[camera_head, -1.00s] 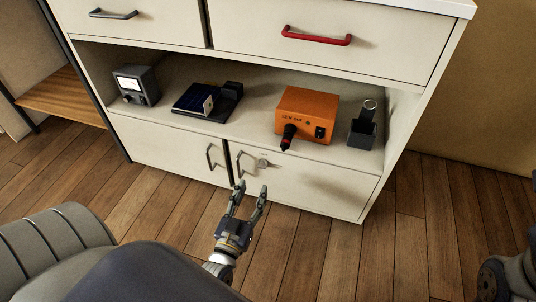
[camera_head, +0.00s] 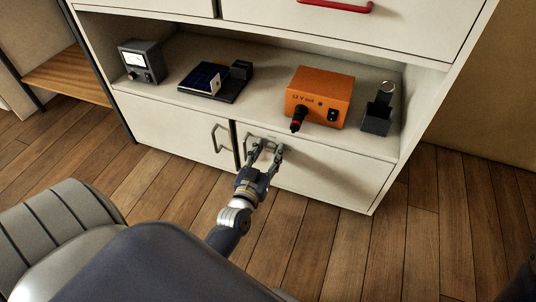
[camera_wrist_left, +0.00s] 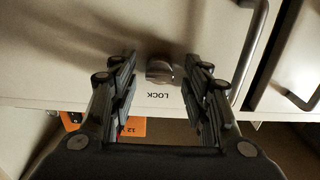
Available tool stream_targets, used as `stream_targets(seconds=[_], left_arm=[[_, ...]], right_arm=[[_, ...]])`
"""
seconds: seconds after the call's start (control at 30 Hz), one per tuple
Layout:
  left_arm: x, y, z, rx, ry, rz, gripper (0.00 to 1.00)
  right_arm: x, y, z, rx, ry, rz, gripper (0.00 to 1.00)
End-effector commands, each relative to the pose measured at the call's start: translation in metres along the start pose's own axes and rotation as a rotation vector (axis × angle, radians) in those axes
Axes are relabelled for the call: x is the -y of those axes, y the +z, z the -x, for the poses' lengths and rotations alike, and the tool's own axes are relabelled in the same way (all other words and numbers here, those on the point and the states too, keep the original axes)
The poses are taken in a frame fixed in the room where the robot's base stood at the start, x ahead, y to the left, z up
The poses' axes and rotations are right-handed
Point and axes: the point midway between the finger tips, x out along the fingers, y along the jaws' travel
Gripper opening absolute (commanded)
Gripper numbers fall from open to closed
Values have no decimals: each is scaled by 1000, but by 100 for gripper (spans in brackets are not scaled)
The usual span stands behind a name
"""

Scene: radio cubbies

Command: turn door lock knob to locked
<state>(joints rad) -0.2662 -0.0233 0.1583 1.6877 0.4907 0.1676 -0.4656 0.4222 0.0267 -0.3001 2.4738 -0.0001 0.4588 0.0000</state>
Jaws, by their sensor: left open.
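The door lock knob (camera_wrist_left: 159,70) is a small round metal knob on the pale lower right cabinet door (camera_head: 330,180). It shows in the left wrist view between my left gripper's fingers, with the word LOCK printed beside it. My left gripper (camera_head: 267,150) is open, its two fingers on either side of the knob at the door's upper left. It also shows in the left wrist view (camera_wrist_left: 160,75). Whether the fingers touch the knob I cannot tell. In the head view the gripper mostly hides the knob. My right gripper is not in view.
Two grey door handles stand near the knob, one on the left door (camera_head: 222,139). On the shelf above are an orange box (camera_head: 318,95), a dark holder (camera_head: 377,118), a dark blue device (camera_head: 208,80) and a grey meter (camera_head: 141,62). A red drawer handle (camera_head: 340,5) is higher up.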

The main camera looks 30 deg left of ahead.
Motion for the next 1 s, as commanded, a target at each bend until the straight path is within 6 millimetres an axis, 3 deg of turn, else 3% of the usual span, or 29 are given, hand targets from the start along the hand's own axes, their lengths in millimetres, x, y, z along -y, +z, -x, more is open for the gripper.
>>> stream_targets(seconds=[0.2, 0.27, 0.4, 0.9, 1.0], left_arm=[[0, 0, 0, 1, 0, 0, 44], [0, 0, 0, 1, 0, 0, 32], [0, 0, 0, 1, 0, 0, 1], [0, -2, 0, 1, 2, 86, 0], [0, -3, 0, 2, 3, 152, 0]], right_arm=[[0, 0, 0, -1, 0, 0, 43], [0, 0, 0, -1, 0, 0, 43], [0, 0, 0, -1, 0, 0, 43], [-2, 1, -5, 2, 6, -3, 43], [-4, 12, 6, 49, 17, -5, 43]])
